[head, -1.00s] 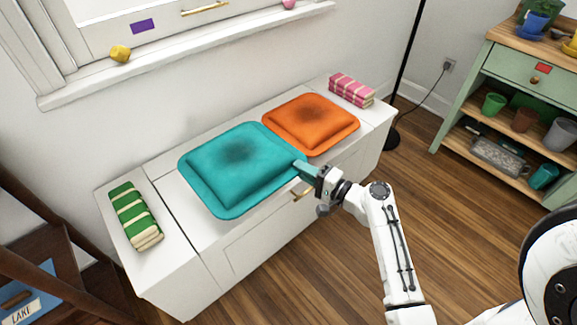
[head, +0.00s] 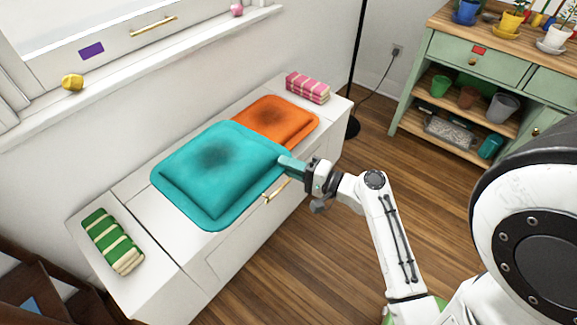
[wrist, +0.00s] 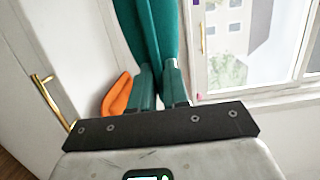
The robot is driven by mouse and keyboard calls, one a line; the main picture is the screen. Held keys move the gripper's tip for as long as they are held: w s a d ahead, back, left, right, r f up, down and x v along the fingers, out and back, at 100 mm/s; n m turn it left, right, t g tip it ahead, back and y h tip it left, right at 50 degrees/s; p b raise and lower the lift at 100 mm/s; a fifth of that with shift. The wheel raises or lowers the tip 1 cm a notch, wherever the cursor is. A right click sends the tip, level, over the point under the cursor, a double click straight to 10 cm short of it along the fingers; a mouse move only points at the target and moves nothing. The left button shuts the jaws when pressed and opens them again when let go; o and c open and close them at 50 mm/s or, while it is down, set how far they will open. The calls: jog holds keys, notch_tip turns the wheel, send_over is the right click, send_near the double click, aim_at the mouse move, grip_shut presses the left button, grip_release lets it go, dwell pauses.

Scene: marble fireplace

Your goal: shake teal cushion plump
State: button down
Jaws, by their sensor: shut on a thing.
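The teal cushion (head: 220,175) is a plump square with a dark smudge in its middle. In the head view it is above the white bench and covers part of the orange cushion (head: 280,120). It looks a little raised, though the gap beneath is hidden. My gripper (head: 290,165) is shut on its right corner. In the wrist view the teal cushion (wrist: 150,30) stands edge-on between the fingers of my gripper (wrist: 160,85), and the orange cushion (wrist: 117,95) shows beside them.
The white bench (head: 145,200) runs along the wall under the window. A green striped blanket (head: 113,240) lies at its left end, a pink striped one (head: 307,87) at its right. A green shelf (head: 450,45) with pots stands at the right. Wooden floor between is clear.

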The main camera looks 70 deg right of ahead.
jog(key=shift+r, duration=0.3)
notch_tip(320, 180, up, 7)
jog(key=p, duration=0.6)
jog(key=shift+r, duration=0.1)
notch_tip(320, 180, down, 8)
jog(key=b, duration=0.6)
jog(key=shift+r, duration=0.25)
notch_tip(320, 180, up, 8)
jog(key=p, duration=0.6)
jog(key=shift+f, duration=0.25)
notch_tip(320, 180, down, 8)
jog(key=b, duration=0.6)
jog(key=shift+r, duration=0.25)
notch_tip(320, 180, up, 8)
jog(key=p, duration=0.6)
jog(key=shift+f, duration=0.25)
notch_tip(320, 180, down, 8)
jog(key=b, duration=0.6)
jog(key=shift+r, duration=0.4)
